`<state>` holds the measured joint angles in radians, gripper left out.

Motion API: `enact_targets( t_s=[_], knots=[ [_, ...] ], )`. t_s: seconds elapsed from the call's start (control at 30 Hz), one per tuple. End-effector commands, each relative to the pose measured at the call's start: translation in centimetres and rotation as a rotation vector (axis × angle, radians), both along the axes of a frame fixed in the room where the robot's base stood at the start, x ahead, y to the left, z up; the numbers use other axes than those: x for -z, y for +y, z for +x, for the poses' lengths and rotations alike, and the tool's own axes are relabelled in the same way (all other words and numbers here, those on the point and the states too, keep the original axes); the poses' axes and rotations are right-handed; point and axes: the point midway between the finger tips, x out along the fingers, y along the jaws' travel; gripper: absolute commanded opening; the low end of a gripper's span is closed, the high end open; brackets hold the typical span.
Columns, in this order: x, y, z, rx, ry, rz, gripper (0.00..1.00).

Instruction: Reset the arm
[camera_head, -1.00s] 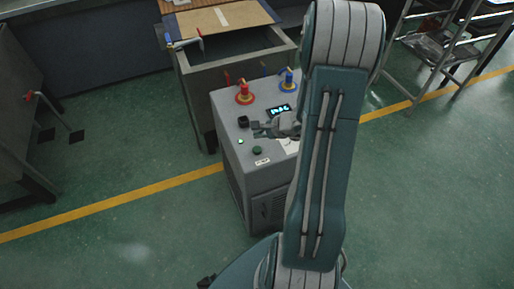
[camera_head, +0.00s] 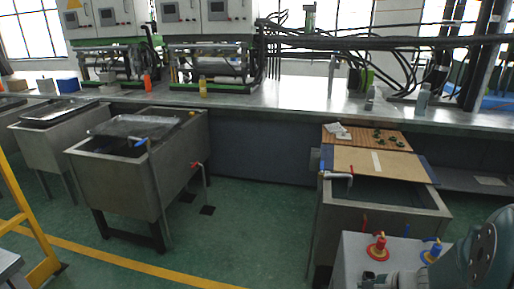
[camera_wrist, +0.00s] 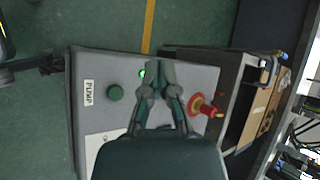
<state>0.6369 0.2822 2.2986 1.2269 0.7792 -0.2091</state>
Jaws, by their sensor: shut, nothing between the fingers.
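My gripper (camera_wrist: 158,92) is shut and empty in the wrist view, its fingertips over the top of a grey control box (camera_wrist: 100,68). A small lit green button (camera_wrist: 142,73) shows right beside the fingertips, and a dark green button (camera_wrist: 115,92) lies to their left. A red valve or knob (camera_wrist: 203,106) is to their right. I cannot tell whether the fingers touch the box. In the head view the control box (camera_head: 350,247) is at the bottom right, partly behind a part of my arm, and my gripper cannot be made out.
A metal tank (camera_head: 420,195) with a board (camera_head: 360,164) across it stands behind the box. Another tank (camera_head: 118,185) stands left, with a red-handled tap (camera_head: 198,164). A long bench (camera_head: 300,100) with machines runs along the back. Green floor between the tanks is free.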

Motion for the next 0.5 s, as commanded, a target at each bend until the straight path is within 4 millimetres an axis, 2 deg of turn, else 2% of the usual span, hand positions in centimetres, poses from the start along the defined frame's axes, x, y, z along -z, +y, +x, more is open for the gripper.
enact_targets(
  t_s=[0.03, 0.2, 0.5],
  knots=[
    [-1.3, 1.3, -0.2, -0.065, -0.014, -0.035, 0.0],
    [-4.6, 4.9, -1.5, -0.264, -0.04, -0.147, 0.0],
    [-9.4, 10.0, -5.2, -0.583, -0.087, -0.374, 0.0]
  ],
)
